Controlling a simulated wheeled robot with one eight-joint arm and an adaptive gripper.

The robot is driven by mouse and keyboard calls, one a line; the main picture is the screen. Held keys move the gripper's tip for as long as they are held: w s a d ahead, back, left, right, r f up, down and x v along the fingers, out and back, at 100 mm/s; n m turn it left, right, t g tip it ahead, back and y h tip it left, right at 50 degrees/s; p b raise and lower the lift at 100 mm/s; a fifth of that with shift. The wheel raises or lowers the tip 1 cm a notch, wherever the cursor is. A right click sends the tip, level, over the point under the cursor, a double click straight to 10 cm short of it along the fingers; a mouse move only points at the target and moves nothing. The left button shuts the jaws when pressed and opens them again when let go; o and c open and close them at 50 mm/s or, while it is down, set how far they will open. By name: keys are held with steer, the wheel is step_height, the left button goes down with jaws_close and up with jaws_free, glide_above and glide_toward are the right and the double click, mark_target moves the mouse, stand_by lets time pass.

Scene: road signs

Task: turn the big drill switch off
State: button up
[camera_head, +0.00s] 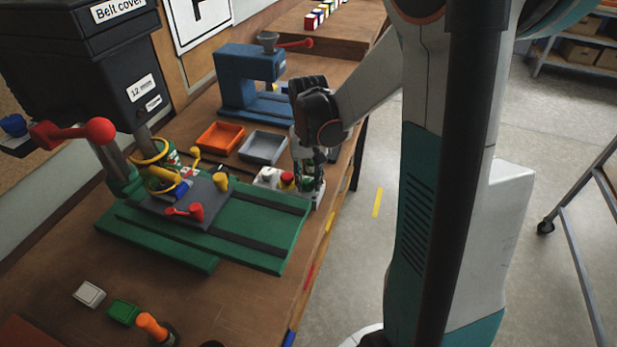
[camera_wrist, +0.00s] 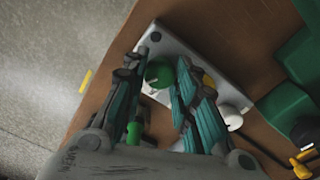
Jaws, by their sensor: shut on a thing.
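The big drill (camera_head: 75,60) stands at the left in the head view, with a black "Belt cover" head and a green base (camera_head: 250,228). Its light grey switch plate (camera_wrist: 205,55) fills the upper middle of the wrist view. In the head view, a small part of the plate (camera_head: 319,196) shows beneath my gripper (camera_head: 310,188). In the wrist view my gripper (camera_wrist: 168,70) points down at the plate, its fingers on both sides of a round green knob (camera_wrist: 160,73) and shut on it. The fingers partly hide the knob, so its exact turn cannot be told.
A red-topped yellow button (camera_head: 287,180) and a white part (camera_head: 268,177) stand close left of my gripper. Orange (camera_head: 220,137) and grey (camera_head: 263,146) trays and a blue machine (camera_head: 245,85) are behind. Open floor (camera_head: 375,235) lies right of the bench.

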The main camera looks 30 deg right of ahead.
mark_target(308, 181)
stand_by(0.5)
steer(key=o, duration=1.1)
steer(key=shift+r, duration=4)
